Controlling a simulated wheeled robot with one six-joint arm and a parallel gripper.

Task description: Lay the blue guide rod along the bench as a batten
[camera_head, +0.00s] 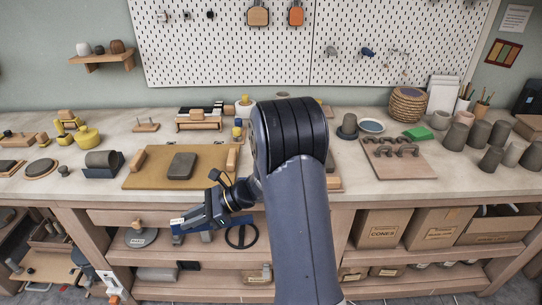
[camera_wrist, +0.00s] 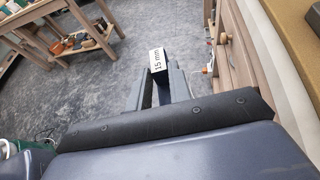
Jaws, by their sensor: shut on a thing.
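My gripper (camera_head: 192,221) is in front of the bench's front edge, below the bench top and left of my arm. It is shut on the blue guide rod (camera_head: 177,222), whose white label shows at the jaws' left end. In the wrist view my gripper (camera_wrist: 160,88) points away over the floor, and the rod's white end marked "15 mm" (camera_wrist: 158,60) sits between the fingertips.
A tan board (camera_head: 140,180) with a grey slab (camera_head: 182,166) and wooden strips lies on the bench behind the gripper. A blue cradle (camera_head: 103,171) with a dark roll is to its left. A dark handwheel (camera_head: 241,236) is under the bench. Bare bench top shows at the front left.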

